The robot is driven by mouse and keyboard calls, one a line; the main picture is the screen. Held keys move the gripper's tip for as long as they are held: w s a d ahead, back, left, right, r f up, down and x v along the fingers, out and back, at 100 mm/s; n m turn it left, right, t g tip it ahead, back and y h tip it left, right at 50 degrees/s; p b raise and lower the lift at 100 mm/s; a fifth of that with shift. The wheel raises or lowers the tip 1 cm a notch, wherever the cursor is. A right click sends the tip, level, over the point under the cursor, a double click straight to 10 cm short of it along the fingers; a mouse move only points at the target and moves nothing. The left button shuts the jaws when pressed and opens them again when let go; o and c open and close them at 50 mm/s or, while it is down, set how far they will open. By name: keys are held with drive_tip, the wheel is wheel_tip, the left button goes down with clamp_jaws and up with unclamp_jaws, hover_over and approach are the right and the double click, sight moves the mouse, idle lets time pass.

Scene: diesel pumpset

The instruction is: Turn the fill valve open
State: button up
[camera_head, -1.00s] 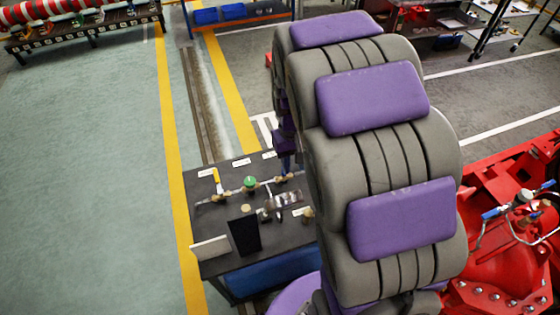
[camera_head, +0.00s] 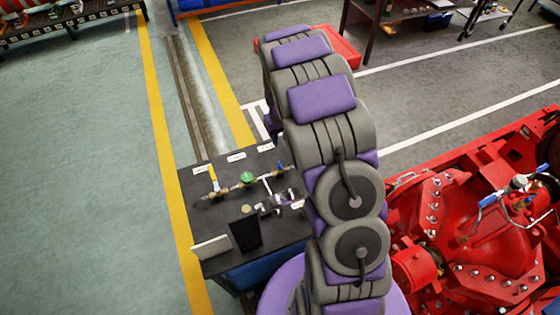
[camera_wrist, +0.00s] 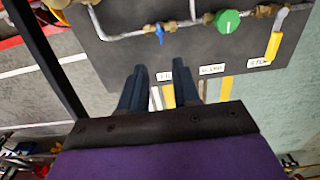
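A pipe with three valves runs across a dark panel top (camera_head: 215,225). It carries a small blue handle (camera_wrist: 160,33), a green round knob (camera_wrist: 228,21) and a yellow lever (camera_wrist: 273,45). In the head view the yellow lever (camera_head: 213,178), green knob (camera_head: 247,178) and blue handle (camera_head: 281,168) show left of my arm. White labels lie along the panel edge; the one by the blue handle (camera_wrist: 165,76) seems to begin "FI", partly covered. My gripper (camera_wrist: 160,69) is open and empty, its two dark fingers apart, just short of the blue handle. The head view hides it behind my arm.
A dark upright plate (camera_head: 245,232) and a white plate (camera_head: 211,248) stand on the panel's near side. Red machinery (camera_head: 470,225) with blue-handled fittings fills the right. Open floor (camera_head: 80,180) lies at the left beyond a yellow line.

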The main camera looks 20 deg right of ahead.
sight(280, 164)
wheel_tip(280, 164, down, 14)
drive_tip(key=shift+f+b, duration=0.25)
drive_tip(key=shift+b, duration=0.25)
clamp_jaws()
idle(0.3)
